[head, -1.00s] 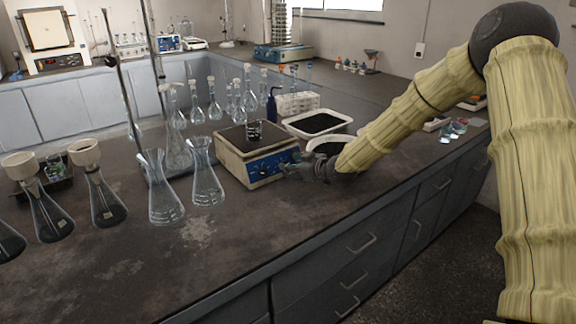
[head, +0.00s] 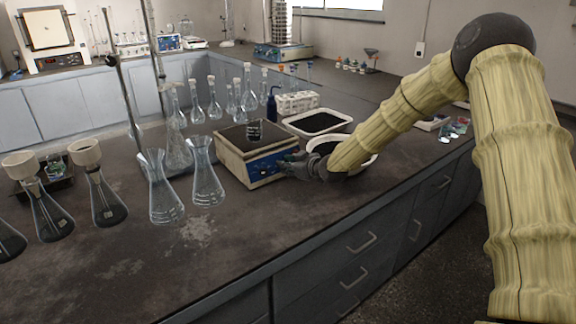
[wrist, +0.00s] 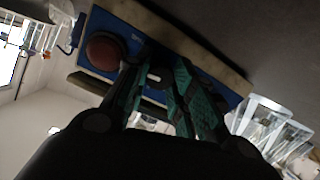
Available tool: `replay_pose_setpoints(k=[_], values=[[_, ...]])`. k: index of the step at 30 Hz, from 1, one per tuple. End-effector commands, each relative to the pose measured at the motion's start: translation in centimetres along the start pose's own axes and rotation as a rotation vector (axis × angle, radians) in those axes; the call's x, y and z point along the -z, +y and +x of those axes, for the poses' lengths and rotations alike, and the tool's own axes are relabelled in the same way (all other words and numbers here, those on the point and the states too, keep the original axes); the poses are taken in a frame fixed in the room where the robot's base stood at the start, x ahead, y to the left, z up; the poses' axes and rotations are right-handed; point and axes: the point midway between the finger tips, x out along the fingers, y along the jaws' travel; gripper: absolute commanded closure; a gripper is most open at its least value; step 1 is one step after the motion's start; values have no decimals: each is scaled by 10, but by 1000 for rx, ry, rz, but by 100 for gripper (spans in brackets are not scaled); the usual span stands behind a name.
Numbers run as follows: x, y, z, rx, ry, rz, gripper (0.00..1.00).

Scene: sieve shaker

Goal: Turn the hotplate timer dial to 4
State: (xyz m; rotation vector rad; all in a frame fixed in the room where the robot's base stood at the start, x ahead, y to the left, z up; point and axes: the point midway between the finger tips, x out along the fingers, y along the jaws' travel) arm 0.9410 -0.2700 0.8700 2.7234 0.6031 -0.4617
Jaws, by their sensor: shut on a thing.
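The hotplate (head: 243,165) is a cream box with a dark top and a blue front panel (head: 262,166). My gripper (head: 284,168) is at the right part of that panel. In the wrist view, its teal-padded fingers (wrist: 160,76) reach to the blue panel (wrist: 118,24) and are closed on a small dark dial, mostly hidden between them. A round reddish knob (wrist: 103,51) sits on the panel beside the fingers, apart from the pads. The dial's marks and pointer cannot be read.
A small beaker (head: 254,131) stands on the hotplate. Two conical flasks (head: 206,178) stand to its left, and a white tray (head: 318,122) of dark material lies behind my gripper. The bench front (head: 250,235) is clear.

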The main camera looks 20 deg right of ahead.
Motion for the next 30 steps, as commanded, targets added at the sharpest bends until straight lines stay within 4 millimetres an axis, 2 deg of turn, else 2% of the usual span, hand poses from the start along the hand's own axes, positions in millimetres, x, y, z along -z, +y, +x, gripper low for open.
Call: replay_pose_setpoints(k=[10, 17, 18, 21, 30], values=[[1, 1, 0, -2, 5, 122, 99], [1, 1, 0, -2, 6, 124, 99], [1, 1, 0, -2, 6, 124, 70], [1, 1, 0, -2, 6, 123, 52], [1, 0, 0, -1, 5, 123, 52]])
